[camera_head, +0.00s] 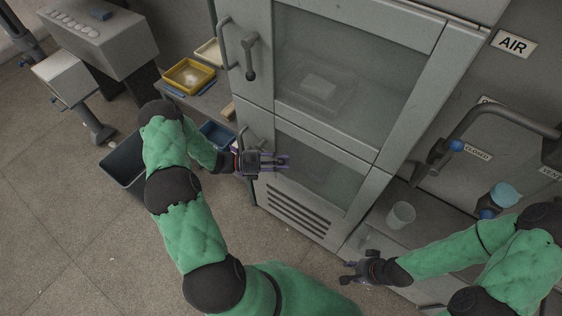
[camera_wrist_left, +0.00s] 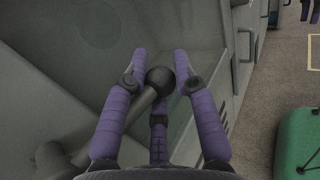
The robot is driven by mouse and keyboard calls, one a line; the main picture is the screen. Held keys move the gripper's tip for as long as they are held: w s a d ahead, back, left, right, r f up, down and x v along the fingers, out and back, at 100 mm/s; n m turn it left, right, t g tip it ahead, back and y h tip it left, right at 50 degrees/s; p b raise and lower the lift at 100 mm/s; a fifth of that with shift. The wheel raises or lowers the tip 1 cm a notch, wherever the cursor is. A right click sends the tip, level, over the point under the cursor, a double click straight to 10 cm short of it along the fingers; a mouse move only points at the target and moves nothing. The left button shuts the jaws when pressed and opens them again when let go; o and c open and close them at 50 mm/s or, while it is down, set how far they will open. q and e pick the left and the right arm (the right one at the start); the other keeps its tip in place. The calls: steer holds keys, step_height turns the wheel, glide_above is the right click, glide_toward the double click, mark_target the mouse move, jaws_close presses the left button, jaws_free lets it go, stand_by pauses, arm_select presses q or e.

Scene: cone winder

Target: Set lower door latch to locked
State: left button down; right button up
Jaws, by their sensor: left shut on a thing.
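The lower door (camera_head: 335,165) of the grey cabinet is closed, with a glass pane in a grey frame. My left gripper (camera_head: 282,161) is at this door's left side and covers the latch in the head view. In the left wrist view, the lower door latch (camera_wrist_left: 143,101) is a dark lever with a round knob, slanting from lower left to upper right. My left gripper's purple fingers (camera_wrist_left: 158,72) are around the knob end, shut on it. My right gripper (camera_head: 343,272) is apart from the cabinet, low in the head view, with its fingers spread and empty.
The upper door (camera_head: 355,65) is closed, with its own handle and latch (camera_head: 249,58). A yellow tray (camera_head: 188,76) stands on a shelf to the left. A clear cup (camera_head: 400,215) stands on the right counter, near pipes with blue valve parts.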

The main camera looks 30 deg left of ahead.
arm_select(q)
steer(key=shift+a+f+y, duration=0.1)
steer(key=shift+f+y, duration=0.1)
steer(key=shift+y, duration=0.1)
stand_by(0.5)
steer(key=shift+a+f+m+g+y+p, duration=0.2)
steer(key=shift+f+m+g+y+p, duration=0.15)
steer(key=shift+f+m+y, duration=0.25)
steer(key=a+f+m+g+y+b, duration=0.1)
steer(key=a+f+m+y+b, duration=0.4)
steer(key=a+y+b, duration=0.3)
steer(key=f+y+b, duration=0.1)
steer(key=y, duration=0.2)
steer(key=shift+w+a+b, duration=0.3)
steer(key=shift+w+a, duration=0.1)
steer(key=shift+g, duration=0.25)
steer(key=c, duration=1)
jaws_free()
steer(key=shift+f, duration=0.1)
